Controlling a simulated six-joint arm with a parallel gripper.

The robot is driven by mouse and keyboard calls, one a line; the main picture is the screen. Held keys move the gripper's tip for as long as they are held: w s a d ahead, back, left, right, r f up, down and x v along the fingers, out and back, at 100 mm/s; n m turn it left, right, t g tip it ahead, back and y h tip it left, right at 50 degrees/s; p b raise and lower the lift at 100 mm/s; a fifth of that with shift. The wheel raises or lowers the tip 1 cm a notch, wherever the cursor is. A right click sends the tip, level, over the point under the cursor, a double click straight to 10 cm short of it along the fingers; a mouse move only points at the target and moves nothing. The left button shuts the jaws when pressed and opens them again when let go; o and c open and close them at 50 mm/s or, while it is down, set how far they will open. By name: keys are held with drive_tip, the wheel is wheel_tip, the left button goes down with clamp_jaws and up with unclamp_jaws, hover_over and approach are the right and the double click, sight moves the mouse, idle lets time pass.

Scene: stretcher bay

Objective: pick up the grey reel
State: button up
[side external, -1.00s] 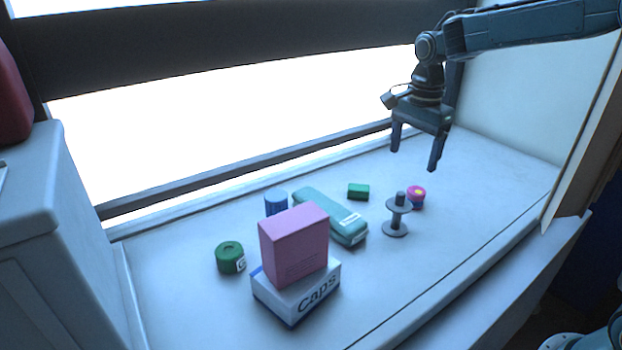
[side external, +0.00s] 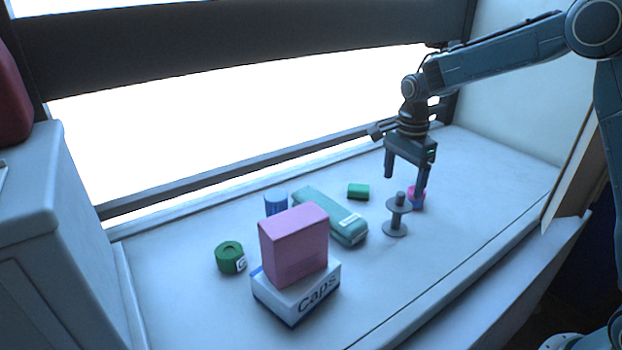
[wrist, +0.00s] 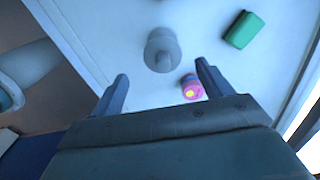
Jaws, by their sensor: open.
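A pink and blue round piece (side external: 416,197) sits close to the reel, partly behind my finger.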

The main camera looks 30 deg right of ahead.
sight(400, 205)
drive_tip(key=shift+f, duration=1.4)
drive_tip(key=shift+d+f, duration=0.2)
drive_tip(key=shift+f, duration=2.35)
drive_tip(key=c, duration=1)
wheel_tip(400, 205, up, 20)
